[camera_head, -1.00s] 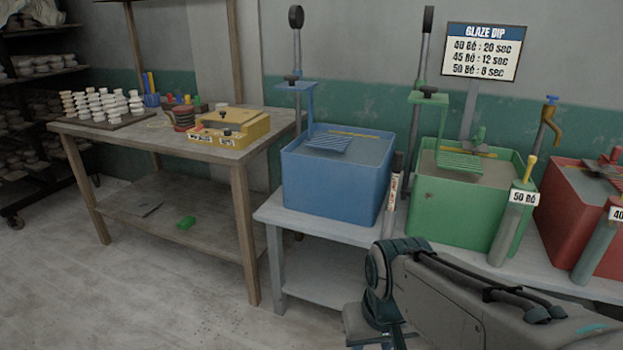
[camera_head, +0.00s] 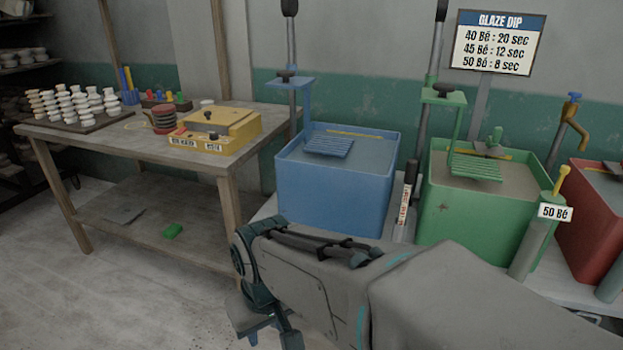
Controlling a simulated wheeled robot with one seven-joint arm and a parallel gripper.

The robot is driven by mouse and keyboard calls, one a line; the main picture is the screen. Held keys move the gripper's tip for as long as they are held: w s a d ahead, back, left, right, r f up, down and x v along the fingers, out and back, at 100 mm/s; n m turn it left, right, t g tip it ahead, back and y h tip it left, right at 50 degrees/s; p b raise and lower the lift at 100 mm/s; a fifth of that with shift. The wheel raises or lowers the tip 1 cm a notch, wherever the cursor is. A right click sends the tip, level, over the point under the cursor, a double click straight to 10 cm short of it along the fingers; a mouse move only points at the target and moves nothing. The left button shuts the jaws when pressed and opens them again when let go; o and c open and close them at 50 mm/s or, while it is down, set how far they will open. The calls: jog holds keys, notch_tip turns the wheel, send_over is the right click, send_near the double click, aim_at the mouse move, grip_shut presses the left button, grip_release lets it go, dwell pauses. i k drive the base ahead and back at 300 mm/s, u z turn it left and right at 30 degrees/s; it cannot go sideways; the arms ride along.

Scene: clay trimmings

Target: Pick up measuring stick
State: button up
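No thing in view is plainly marked as the measuring stick. Thin yellow strips lie along the far inside of the blue tub (camera_head: 362,134) and in the green tub (camera_head: 440,215). An upright dark-capped stick with a pale label (camera_head: 405,200) stands between these two tubs. A grey-green cylinder (camera_head: 527,250) tagged "50 Bé" holds a yellow-topped rod (camera_head: 561,181). My gripper (camera_head: 264,322) is low in the picture, in front of the blue tub and apart from all of these. Its fingers are not clear, so I cannot tell whether it is open.
A wooden table (camera_head: 95,143) at left bears a yellow box (camera_head: 215,130) and several white pieces. A red tub (camera_head: 590,225) is at right. Tall dip stands rise behind the tubs. The floor at left is clear.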

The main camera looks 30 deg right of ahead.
aim_at(411, 165)
jog(key=z, duration=0.2)
jog(key=i, duration=0.7)
jog(key=z, duration=1.05)
jog(key=i, duration=0.45)
jog(key=z, duration=0.55)
